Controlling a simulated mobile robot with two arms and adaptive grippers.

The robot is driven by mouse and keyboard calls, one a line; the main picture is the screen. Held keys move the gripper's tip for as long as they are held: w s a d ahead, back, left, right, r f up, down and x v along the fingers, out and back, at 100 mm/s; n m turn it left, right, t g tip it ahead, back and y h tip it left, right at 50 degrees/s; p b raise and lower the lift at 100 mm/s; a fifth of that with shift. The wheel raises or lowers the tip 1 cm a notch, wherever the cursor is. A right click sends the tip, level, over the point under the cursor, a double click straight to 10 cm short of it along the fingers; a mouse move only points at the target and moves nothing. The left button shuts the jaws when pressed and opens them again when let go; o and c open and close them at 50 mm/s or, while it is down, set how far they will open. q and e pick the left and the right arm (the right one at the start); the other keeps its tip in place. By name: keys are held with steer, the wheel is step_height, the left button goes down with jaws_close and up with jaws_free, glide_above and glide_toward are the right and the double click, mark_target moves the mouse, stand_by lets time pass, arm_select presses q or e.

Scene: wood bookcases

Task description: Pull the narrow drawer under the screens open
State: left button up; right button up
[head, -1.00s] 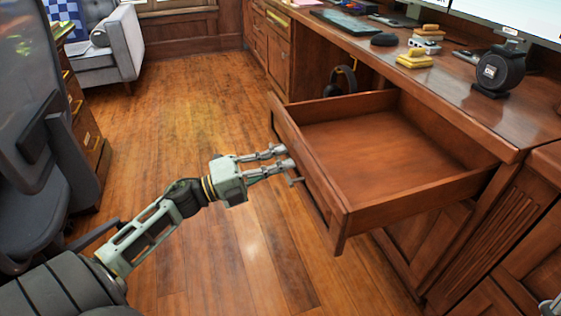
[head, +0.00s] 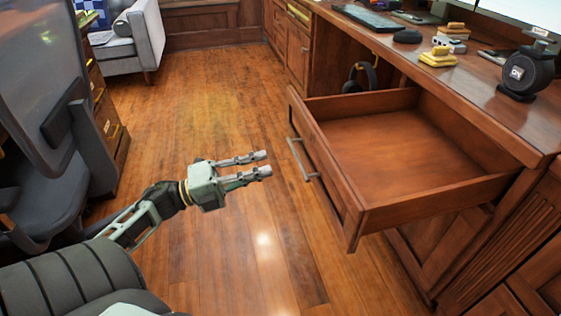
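The narrow wooden drawer (head: 398,150) under the desk top is pulled far out and looks empty. Its front panel (head: 328,172) faces left and carries a metal bar handle (head: 302,160). My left gripper (head: 266,163) is to the left of the handle, apart from it. Its two fingers point right with a gap between them and nothing in it. My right gripper is out of the frame.
The desk top (head: 480,82) holds a keyboard (head: 364,18), a black round device (head: 527,72) and small yellow items. Headphones (head: 360,76) hang below. A dark office chair (head: 50,130) stands at the left. The wooden floor (head: 215,110) between is clear.

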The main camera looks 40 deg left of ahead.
arm_select(q)
steer(key=shift+v, duration=1.35)
